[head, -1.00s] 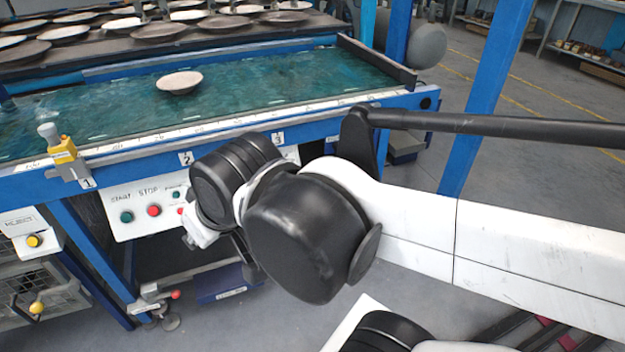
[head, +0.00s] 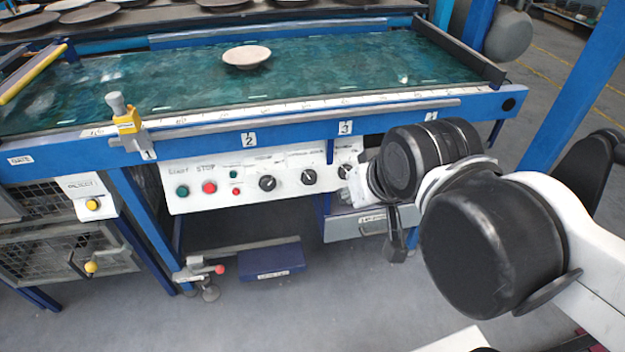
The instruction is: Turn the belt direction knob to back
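The white control panel (head: 215,202) hangs on the front of the belt table, below the blue rail. It carries a row of black rotary knobs: a left one (head: 267,183), a middle one (head: 309,177) and a right one (head: 344,171). The labels above them are too blurred to read, so I cannot tell which is the belt direction knob. My gripper (head: 397,240) is mostly hidden by my own wrist. A dark part of it points down at the panel's right side, apart from the left and middle knobs. Its finger opening does not show.
A green start button (head: 182,191) and a red stop button (head: 209,187) sit left of the knobs. The green belt (head: 330,75) above carries a plate (head: 247,56). A yellow-grey clamp (head: 126,122) stands on the rail. A grey drawer (head: 355,224) is below the panel.

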